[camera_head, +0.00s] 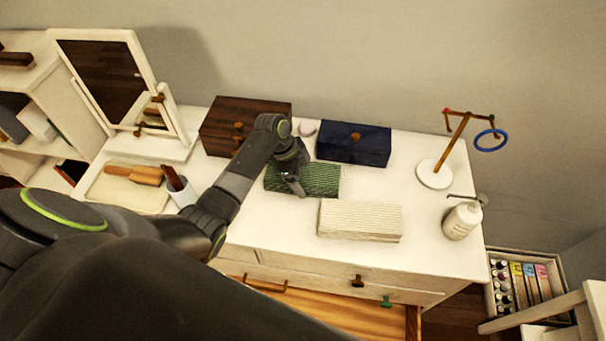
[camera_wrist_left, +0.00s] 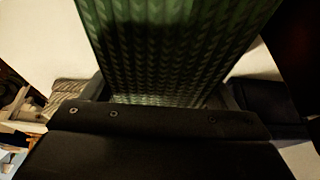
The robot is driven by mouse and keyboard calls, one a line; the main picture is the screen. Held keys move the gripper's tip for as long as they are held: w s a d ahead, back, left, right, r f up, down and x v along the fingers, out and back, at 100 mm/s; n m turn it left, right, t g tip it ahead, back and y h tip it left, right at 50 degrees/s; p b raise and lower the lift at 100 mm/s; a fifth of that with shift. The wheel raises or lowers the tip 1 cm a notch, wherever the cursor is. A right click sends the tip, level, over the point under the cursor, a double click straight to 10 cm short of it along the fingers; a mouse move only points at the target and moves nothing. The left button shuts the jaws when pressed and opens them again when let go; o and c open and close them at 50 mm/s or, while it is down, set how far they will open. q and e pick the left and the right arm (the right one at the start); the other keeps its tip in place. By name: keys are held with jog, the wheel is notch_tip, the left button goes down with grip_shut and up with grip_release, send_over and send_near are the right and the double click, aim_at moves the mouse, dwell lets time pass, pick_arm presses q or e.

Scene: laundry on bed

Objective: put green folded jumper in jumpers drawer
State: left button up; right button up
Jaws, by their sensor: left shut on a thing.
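The green folded jumper (camera_head: 322,180) lies on the white dresser top in the head view, between the two boxes and the cream folded one. It fills the middle of the left wrist view (camera_wrist_left: 165,45), with a knitted pattern. My left gripper (camera_head: 295,187) is at the jumper's left part and is shut on it; its fingers show on both sides of the jumper in the left wrist view. An open wooden drawer (camera_head: 350,317) juts from the dresser front, below the top. Its left part is hidden by my left arm. I cannot read any drawer label. My right gripper is not in view.
A cream folded cloth (camera_head: 360,220) lies just in front of the jumper. A brown box (camera_head: 225,122) and a navy box (camera_head: 352,148) stand behind it. A white pump bottle (camera_head: 462,220), a ring stand (camera_head: 436,175) and a mirror (camera_head: 112,85) stand on the dresser (camera_head: 290,242).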

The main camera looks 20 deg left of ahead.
pick_arm(q)
jog(key=shift+f, duration=0.15)
jog(key=o, duration=1.1)
jog(key=shift+o, duration=0.2)
